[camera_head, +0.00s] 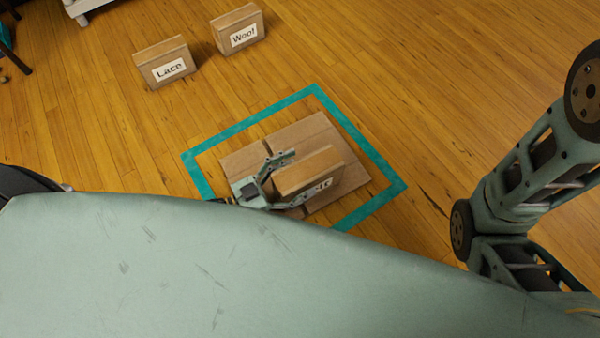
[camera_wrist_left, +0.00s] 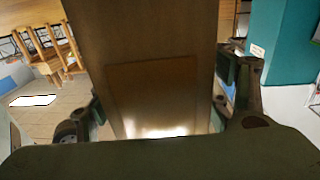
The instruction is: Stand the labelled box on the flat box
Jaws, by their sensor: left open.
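The flat box (camera_head: 235,160) lies on the wooden floor inside a teal tape square. A labelled cardboard box (camera_head: 310,172) stands upright on top of it; its label is partly hidden and I cannot read it for sure. My left gripper (camera_head: 285,180) is open, with its fingers on either side of the left end of this box. In the left wrist view the box (camera_wrist_left: 160,60) fills the space between the spread fingers (camera_wrist_left: 165,110). I cannot tell whether either finger touches it. My right gripper is not in view.
Two more labelled boxes, Lace (camera_head: 163,62) and Wool (camera_head: 238,28), stand on the floor at the upper left. The teal tape (camera_head: 255,118) frames the flat box. Floor to the upper right is clear. Wooden chairs (camera_wrist_left: 45,45) show in the left wrist view.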

